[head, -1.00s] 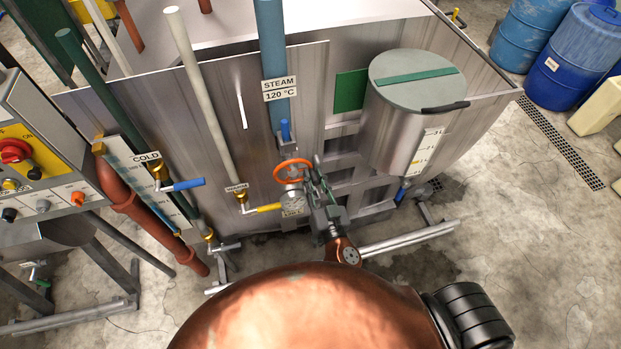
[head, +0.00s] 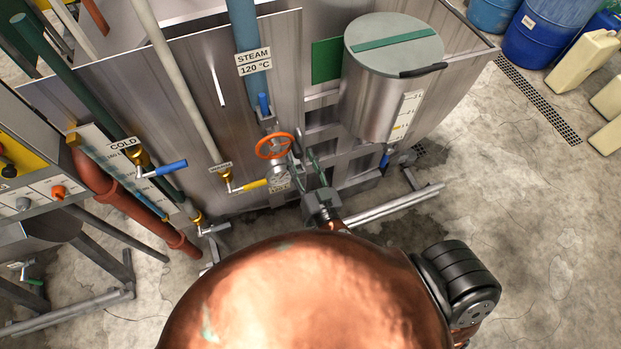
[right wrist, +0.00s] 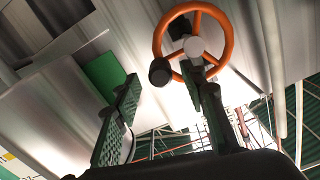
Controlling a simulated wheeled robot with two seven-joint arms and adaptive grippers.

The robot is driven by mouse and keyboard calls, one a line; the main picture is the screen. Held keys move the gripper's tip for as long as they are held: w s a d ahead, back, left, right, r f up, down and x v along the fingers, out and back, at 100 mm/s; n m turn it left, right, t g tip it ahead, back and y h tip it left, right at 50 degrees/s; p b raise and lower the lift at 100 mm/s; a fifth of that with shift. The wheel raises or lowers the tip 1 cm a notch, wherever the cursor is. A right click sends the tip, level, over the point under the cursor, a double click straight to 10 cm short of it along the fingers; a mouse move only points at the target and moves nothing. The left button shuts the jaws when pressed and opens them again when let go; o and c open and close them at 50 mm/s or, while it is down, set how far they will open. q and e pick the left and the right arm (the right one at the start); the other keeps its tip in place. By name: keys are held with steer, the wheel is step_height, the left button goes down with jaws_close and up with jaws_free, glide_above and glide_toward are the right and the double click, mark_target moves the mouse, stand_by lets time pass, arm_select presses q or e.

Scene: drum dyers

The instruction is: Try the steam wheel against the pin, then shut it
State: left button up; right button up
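The orange steam wheel (head: 274,145) stands on the valve below the blue steam pipe (head: 246,30), which carries a "STEAM 120 °C" label. My right gripper (head: 303,162) is just right of and slightly below the wheel. In the right wrist view its two fingers stand apart with nothing between them. The wheel (right wrist: 228,40) shows beyond the fingertips of the right gripper (right wrist: 163,84), with a dark round knob (right wrist: 160,72) near its rim. I cannot tell whether a finger touches the wheel, nor which part is the pin. My left gripper is out of view.
A lidded steel drum (head: 385,85) hangs to the right.

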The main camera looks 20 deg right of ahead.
steer(key=s, duration=0.8)
steer(key=shift+s+a, duration=0.15)
steer(key=shift+a, duration=0.05)
steer(key=shift+f, duration=0.1)
stand_by(0.3)
